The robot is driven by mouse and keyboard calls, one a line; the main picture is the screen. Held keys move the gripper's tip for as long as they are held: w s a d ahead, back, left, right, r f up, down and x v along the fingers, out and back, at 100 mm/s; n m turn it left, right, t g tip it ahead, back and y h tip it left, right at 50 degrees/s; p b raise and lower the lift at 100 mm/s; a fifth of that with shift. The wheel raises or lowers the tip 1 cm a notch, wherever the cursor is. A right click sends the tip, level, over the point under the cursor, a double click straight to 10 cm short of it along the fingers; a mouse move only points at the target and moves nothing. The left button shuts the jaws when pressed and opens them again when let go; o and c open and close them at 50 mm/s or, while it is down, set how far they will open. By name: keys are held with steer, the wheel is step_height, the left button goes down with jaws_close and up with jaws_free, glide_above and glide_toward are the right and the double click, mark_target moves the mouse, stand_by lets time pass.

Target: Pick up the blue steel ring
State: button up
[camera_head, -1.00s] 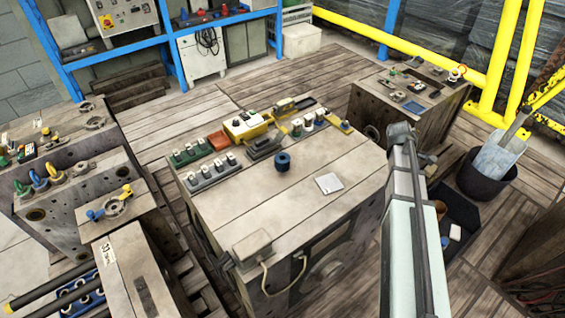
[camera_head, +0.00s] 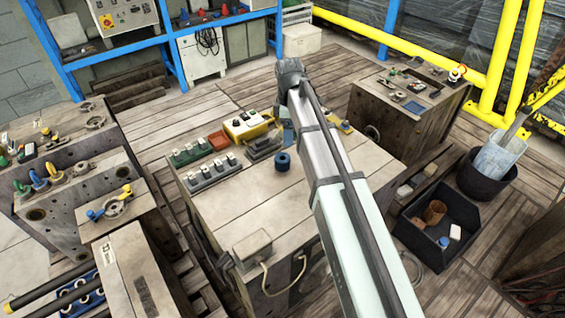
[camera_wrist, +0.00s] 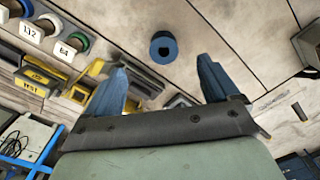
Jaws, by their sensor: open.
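The blue steel ring (camera_head: 282,161) is a short, thick blue cylinder with a dark hole, standing on the wooden top of the middle block (camera_head: 240,200). In the wrist view the ring (camera_wrist: 163,47) shows near the top centre, beyond the fingertips and roughly in line with the gap between them. My gripper (camera_wrist: 162,66) has its two blue fingers spread apart with nothing between them, and it does not touch the ring. In the head view my arm reaches over the right part of the block top, and the gripper is mostly hidden behind it.
Grey (camera_head: 212,172) and green (camera_head: 190,152) racks of white pieces, a red box (camera_head: 218,141) and a yellow control box (camera_head: 247,125) stand left of and behind the ring. A beige box (camera_head: 252,246) sits at the front edge. The top just left of the ring is clear.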

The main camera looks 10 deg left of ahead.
mark_target(282, 158)
steer(key=shift+s+a+f, duration=0.1)
steer(key=shift+a+f, duration=0.25)
steer(key=shift+f, duration=1.85)
steer(key=shift+s+a+f, duration=0.1)
steer(key=shift+a+f, duration=0.3)
steer(key=shift+f, duration=1.8)
steer(key=shift+a+f, duration=0.35)
steer(key=shift+f, duration=1.85)
jaws_close()
steer(key=shift+r, duration=0.1)
